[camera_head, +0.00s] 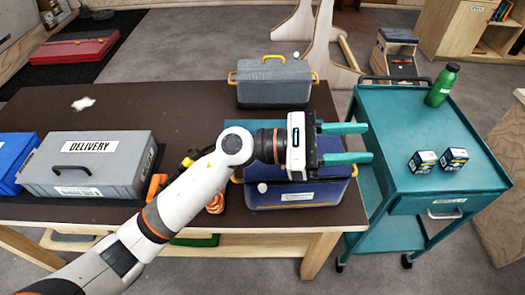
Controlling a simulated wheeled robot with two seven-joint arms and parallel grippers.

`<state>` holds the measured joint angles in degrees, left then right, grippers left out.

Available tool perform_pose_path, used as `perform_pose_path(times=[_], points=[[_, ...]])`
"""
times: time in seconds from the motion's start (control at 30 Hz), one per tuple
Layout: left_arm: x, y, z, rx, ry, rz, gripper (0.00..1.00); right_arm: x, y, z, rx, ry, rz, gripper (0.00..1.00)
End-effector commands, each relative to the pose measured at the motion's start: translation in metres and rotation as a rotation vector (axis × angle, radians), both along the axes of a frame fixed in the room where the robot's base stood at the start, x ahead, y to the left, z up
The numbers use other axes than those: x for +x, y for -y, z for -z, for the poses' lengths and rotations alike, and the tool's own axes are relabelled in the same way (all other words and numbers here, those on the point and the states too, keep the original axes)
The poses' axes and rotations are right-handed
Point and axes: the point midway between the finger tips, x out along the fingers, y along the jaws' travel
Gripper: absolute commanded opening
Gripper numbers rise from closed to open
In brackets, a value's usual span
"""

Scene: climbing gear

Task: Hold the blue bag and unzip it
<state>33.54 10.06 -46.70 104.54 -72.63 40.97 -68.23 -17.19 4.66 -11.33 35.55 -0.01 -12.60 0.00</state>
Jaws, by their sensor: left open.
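A dark blue case with yellow side catches (296,194) stands at the table's front right corner. It looks like a box, and I see no zip on it; my left arm and gripper hide much of its top. Another blue item (10,163) is cut off at the left edge. I cannot tell which one is the blue bag. My left gripper (371,143) reaches in over the dark blue case. Its two teal fingers are apart, empty and point right, past the table edge by the teal cart. My right gripper is out of view.
The brown table (180,100) also holds a grey DELIVERY case (120,178) and a grey toolbox (272,84). A teal cart (405,105) on the right bears a green bottle (441,86) and two small boxes (423,162). Orange cord lies near my arm.

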Motion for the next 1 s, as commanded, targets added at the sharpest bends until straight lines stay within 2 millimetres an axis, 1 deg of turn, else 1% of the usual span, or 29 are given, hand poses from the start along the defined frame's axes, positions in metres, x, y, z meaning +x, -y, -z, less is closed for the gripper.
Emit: perform_pose_path(times=[0.03,0.07,0.1,0.13,0.17,0.2,0.27,0.3,0.4,0.5,0.53,0.63,0.73,0.87,1.0], points=[[-0.010,0.008,0.021,0.164,0.235,0.093,0.44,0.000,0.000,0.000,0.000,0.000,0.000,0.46],[-0.014,0.009,0.038,0.262,0.368,0.152,0.44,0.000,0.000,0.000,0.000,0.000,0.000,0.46],[-0.014,0.004,0.060,0.394,0.533,0.234,0.44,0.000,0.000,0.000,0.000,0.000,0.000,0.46],[-0.011,-0.003,0.075,0.493,0.648,0.296,0.44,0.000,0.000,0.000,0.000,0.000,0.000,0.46],[-0.005,-0.012,0.090,0.589,0.751,0.360,0.44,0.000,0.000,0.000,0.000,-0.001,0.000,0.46],[0.005,-0.028,0.106,0.717,0.872,0.443,0.44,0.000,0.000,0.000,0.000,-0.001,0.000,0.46],[0.023,-0.055,0.121,0.894,1.017,0.564,0.44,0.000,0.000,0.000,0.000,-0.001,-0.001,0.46],[0.036,-0.073,0.126,1.002,1.088,0.636,0.44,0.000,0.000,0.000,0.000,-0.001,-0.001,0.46],[0.061,-0.111,0.127,1.204,1.188,0.776,0.44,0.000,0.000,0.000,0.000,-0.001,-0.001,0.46],[0.075,-0.133,0.123,1.321,1.225,0.858,0.44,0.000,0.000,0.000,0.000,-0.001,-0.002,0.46],[0.077,-0.137,0.123,1.341,1.229,0.874,0.44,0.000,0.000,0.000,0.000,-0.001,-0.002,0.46],[0.081,-0.144,0.125,1.374,1.233,0.900,0.44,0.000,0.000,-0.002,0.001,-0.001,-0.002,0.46],[0.081,-0.145,0.134,1.375,1.232,0.902,0.44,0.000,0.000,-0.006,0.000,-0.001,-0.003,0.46],[0.080,-0.144,0.155,1.372,1.230,0.902,0.44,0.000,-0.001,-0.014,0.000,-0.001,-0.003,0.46],[0.079,-0.144,0.183,1.371,1.229,0.902,0.44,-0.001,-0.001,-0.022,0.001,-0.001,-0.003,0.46]])
